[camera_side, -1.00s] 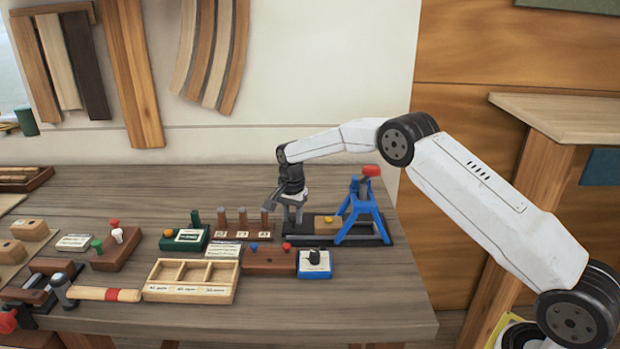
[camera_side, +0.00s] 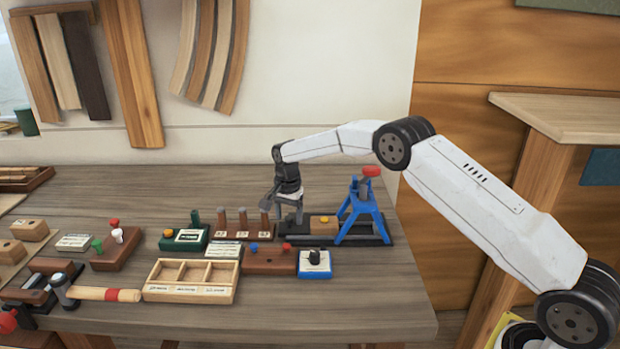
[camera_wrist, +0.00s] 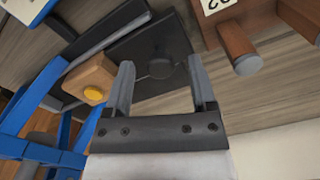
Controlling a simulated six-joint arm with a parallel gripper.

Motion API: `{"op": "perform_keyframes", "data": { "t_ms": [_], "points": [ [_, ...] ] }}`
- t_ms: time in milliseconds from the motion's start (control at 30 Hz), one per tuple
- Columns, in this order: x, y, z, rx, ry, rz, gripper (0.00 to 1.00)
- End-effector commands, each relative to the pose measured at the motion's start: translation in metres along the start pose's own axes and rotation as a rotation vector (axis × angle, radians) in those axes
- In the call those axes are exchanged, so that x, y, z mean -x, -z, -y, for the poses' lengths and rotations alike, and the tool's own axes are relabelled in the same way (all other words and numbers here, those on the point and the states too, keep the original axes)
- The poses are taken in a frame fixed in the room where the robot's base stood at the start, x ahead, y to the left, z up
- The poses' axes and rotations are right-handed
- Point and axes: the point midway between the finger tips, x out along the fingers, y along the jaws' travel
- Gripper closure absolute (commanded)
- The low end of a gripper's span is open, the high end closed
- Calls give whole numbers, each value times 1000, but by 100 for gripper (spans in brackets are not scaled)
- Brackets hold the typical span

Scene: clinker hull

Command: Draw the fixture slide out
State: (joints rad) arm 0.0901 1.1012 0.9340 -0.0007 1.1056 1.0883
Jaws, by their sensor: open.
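The fixture has a blue frame (camera_side: 361,215) with a red-topped screw, standing over a black base at the right of the bench. A wooden block (camera_side: 324,228) with a yellow button sits on the slide, left of the frame; the block also shows in the wrist view (camera_wrist: 88,77). My gripper (camera_side: 289,222) points down over the left end of the slide. In the wrist view, my gripper (camera_wrist: 160,72) is open, with a dark round knob (camera_wrist: 161,65) on the black plate between its fingers and gaps on both sides.
A brown rack with upright pegs (camera_side: 243,218) stands close left of my gripper. In front are a brown block with blue and red buttons (camera_side: 268,262), a blue box with a black knob (camera_side: 314,265) and a compartment tray (camera_side: 190,296). Bare bench lies at the front right.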

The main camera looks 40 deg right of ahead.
Motion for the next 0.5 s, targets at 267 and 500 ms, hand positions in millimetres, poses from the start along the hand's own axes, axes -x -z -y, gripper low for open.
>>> {"op": "perform_keyframes", "data": {
  "t_ms": [267, 500],
  "points": [
    [23, 0, 0, 0, 2, -1, 27],
    [55, 1, 1, 0, 5, -3, 27]
  ]
}}
